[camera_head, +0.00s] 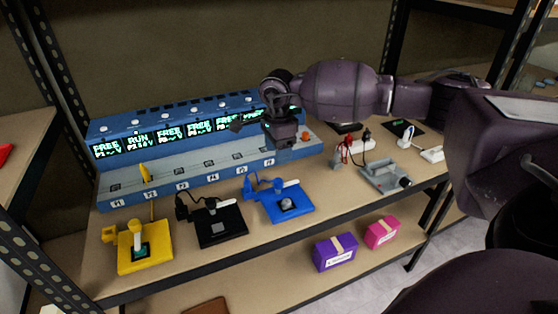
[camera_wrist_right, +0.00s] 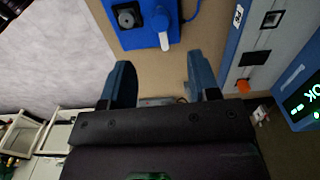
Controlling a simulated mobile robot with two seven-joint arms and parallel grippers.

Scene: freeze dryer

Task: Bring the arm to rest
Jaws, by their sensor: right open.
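My right arm reaches in from the right in the head view, above the shelf. Its dark gripper (camera_head: 268,128) hangs over the right part of the blue unit (camera_head: 110,200) and hides some of its displays. In the right wrist view the gripper's two blue-grey fingers are apart, with nothing between them (camera_wrist_right: 161,82). The blue unit has a row of lit displays reading FREE and RUN. My left gripper is out of view.
In front of the unit stand a yellow device (camera_head: 158,257), a black device (camera_head: 231,232) and a blue device (camera_head: 302,208), also in the right wrist view (camera_wrist_right: 126,38). Purple (camera_head: 335,253) and pink (camera_head: 382,233) boxes sit below. Metal posts flank the shelf.

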